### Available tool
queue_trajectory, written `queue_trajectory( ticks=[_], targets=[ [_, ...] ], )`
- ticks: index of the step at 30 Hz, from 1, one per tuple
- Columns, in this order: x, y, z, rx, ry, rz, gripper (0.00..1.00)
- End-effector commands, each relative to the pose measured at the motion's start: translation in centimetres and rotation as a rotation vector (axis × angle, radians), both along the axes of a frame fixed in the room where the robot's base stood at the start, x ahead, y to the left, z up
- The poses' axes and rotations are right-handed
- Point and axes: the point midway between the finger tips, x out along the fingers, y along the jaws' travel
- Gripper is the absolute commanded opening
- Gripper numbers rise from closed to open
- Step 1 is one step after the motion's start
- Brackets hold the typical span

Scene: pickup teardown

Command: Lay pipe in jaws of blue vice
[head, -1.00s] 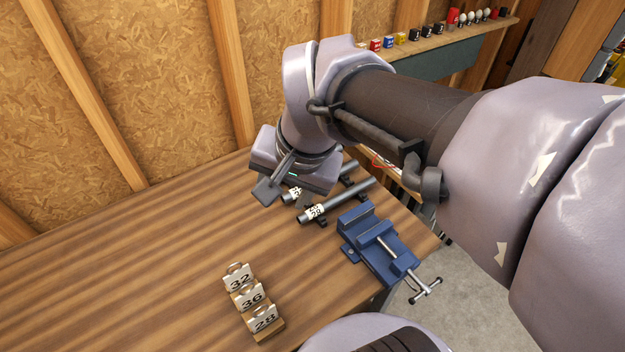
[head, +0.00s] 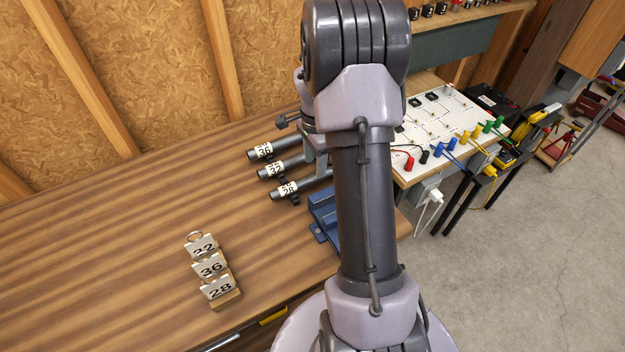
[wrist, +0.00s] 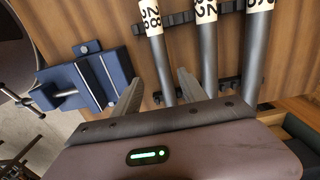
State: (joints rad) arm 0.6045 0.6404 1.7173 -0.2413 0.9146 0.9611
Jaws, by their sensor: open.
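Three dark grey pipes lie side by side on black holders on the bench, with white labels: pipe 36 (head: 262,152), pipe 32 (head: 276,171) and pipe 28 (head: 290,189). In the wrist view, pipe 28 (wrist: 159,57) is leftmost, then pipe 32 (wrist: 208,52) and pipe 36 (wrist: 256,52). My gripper (wrist: 160,88) is open and empty; pipe 28 shows between its fingers, but I cannot tell the height gap. The blue vice (head: 325,213) is mostly hidden behind my arm in the head view; the wrist view shows it left of the pipes (wrist: 88,78).
A white board with coloured plugs and cables (head: 440,125) is at the right. The wooden bench (head: 100,260) is clear on the left.

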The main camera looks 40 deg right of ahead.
Motion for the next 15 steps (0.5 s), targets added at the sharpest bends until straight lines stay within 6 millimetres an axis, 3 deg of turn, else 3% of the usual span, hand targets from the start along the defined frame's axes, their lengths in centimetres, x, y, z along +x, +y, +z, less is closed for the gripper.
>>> queue_trajectory(
  ticks=[9, 15],
  targets=[
    [0.6, -0.2, -5.1, 0.000, 0.001, 0.001, 0.49],
    [0.6, -0.2, -5.3, 0.000, -0.001, 0.001, 0.49]
  ],
)
